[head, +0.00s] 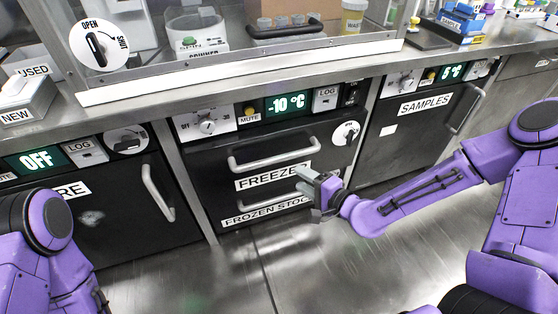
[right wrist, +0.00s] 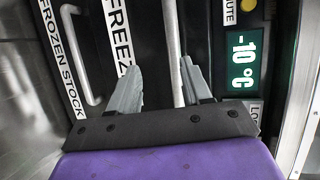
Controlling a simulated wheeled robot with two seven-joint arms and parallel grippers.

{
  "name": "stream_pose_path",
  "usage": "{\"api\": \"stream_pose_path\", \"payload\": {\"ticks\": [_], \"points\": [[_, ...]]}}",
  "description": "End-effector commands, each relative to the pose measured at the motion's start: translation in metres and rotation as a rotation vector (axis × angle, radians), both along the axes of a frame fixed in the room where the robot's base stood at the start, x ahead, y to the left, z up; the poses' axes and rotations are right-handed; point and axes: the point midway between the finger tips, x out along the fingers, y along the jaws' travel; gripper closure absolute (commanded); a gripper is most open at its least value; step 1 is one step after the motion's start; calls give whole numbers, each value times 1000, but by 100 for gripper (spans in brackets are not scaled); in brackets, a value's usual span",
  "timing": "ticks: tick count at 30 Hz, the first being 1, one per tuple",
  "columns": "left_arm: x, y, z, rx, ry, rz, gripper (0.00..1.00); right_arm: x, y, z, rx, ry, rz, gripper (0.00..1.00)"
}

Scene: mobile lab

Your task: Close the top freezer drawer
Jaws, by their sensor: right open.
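The freezer (head: 205,165) is the black-fronted unit in the middle of the head view. Its top drawer's silver bar handle (head: 272,156) runs above the FREEZER label (head: 262,180); how far that drawer stands out is hard to tell. My right gripper (head: 304,180) is open and empty in front of the freezer, just right of the label and below the top handle. In the right wrist view, turned sideways, the top handle (right wrist: 172,45) appears between the fingers; contact cannot be judged. A lower handle (right wrist: 80,50) lies beside the FROZEN STOCK label (right wrist: 62,60). My left gripper is out of view.
A control panel with a -10 °C display (head: 290,103) is above the freezer. A SAMPLES unit (head: 415,125) stands to the right and an OFF unit (head: 110,195) to the left, both with protruding handles. A glass-fronted cabinet (head: 240,60) sits above. The metal floor (head: 240,270) in front is clear.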

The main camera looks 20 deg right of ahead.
Motion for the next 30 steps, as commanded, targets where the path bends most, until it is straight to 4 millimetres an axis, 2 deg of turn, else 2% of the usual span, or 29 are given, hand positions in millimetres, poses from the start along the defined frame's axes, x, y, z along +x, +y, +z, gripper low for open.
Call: {"api": "stream_pose_path", "payload": {"ticks": [1, 3, 16, 21, 28, 30], "points": [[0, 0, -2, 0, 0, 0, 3, 6, -1, 9, 27, -31, 0, 52], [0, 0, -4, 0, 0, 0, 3, 12, 1, 13, 40, -48, 5, 52], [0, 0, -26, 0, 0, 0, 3, 88, 37, -3, 38, -45, 7, 52], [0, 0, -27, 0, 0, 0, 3, 100, 43, -4, 39, -43, 7, 52], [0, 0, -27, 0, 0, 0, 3, 100, 43, -4, 40, -43, 6, 52], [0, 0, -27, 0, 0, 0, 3, 100, 43, -4, 40, -43, 6, 74]]}}
